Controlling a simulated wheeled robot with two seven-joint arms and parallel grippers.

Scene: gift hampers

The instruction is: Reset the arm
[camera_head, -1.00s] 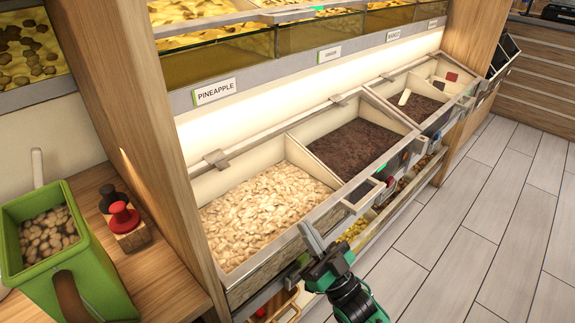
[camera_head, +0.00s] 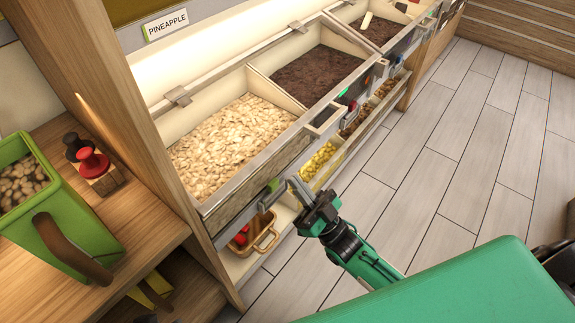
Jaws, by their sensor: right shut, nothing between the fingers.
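My right gripper (camera_head: 294,186) is shut and empty. It is in front of the lower front edge of the bin of pale flakes (camera_head: 232,143), with its green and black wrist behind it. My right arm reaches in from the lower right, and a large green part of my own body fills the lower right corner. My left gripper is not in view.
A bin of dark brown contents (camera_head: 318,75) sits beside the flakes. Below are a shelf with yellow pieces (camera_head: 318,160) and a wicker basket (camera_head: 264,238). A green container (camera_head: 75,232) stands on the wooden counter at left. The tiled floor (camera_head: 440,180) at right is clear.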

